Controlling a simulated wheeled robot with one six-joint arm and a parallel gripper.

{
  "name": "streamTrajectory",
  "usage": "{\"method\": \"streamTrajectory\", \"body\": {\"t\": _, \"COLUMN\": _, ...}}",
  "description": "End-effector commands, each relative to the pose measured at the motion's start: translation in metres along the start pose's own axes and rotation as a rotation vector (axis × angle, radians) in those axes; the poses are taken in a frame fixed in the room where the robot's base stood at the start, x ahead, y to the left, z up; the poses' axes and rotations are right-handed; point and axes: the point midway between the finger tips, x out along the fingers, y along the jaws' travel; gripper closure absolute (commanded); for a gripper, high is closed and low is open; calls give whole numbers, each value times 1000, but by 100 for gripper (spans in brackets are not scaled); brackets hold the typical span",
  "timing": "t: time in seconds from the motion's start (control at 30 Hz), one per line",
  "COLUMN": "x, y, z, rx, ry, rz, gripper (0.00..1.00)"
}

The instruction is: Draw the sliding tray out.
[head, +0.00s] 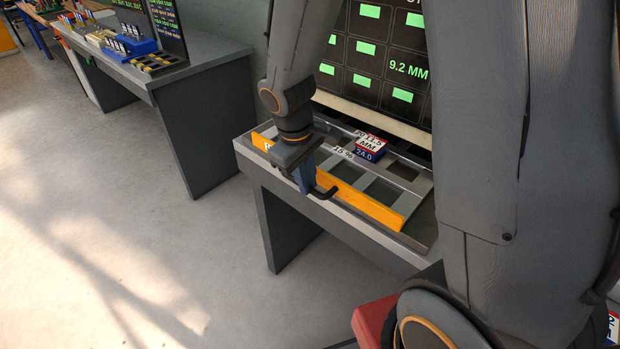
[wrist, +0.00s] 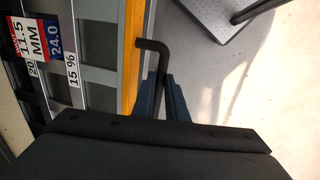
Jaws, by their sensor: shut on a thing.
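The sliding tray (head: 408,201) is a grey metal frame with several square openings and a yellow front strip (head: 366,205). It sits on the grey bench below a dark display. In the wrist view its yellow front edge (wrist: 132,55) runs up the middle left. My gripper (head: 305,183) is at the tray's front, with its blue fingers (wrist: 163,98) shut on a black hooked handle (wrist: 163,60). The handle's bent end (head: 325,192) sticks out beyond the fingers. Part of the yellow strip is hidden behind my gripper.
A red, white and blue block (head: 369,147) marked 24.0 lies on the tray, beside a white 15 % label (head: 343,153). A dark display (head: 385,60) stands behind. Another bench (head: 205,60) with blue trays is at the upper left. Open floor (head: 130,220) lies in front.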

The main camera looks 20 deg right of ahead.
Motion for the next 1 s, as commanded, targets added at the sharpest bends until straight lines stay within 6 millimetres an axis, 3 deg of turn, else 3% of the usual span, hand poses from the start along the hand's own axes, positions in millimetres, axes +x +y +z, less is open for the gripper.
{"method": "streamTrajectory", "body": {"t": 0.1, "x": 0, "y": 2, "z": -1, "rx": 1, "ry": 4, "rz": 1, "gripper": 100}}
{"method": "streamTrajectory", "body": {"t": 0.13, "x": 0, "y": 2, "z": -1, "rx": 1, "ry": 4, "rz": 1, "gripper": 86}}
{"method": "streamTrajectory", "body": {"t": 0.23, "x": 0, "y": 2, "z": -1, "rx": 2, "ry": 4, "rz": 1, "gripper": 69}}
{"method": "streamTrajectory", "body": {"t": 0.63, "x": -6, "y": 1, "z": -2, "rx": -1, "ry": 4, "rz": 2, "gripper": 69}}
{"method": "streamTrajectory", "body": {"t": 1.0, "x": -57, "y": 1, "z": -2, "rx": -1, "ry": 7, "rz": 2, "gripper": 69}}
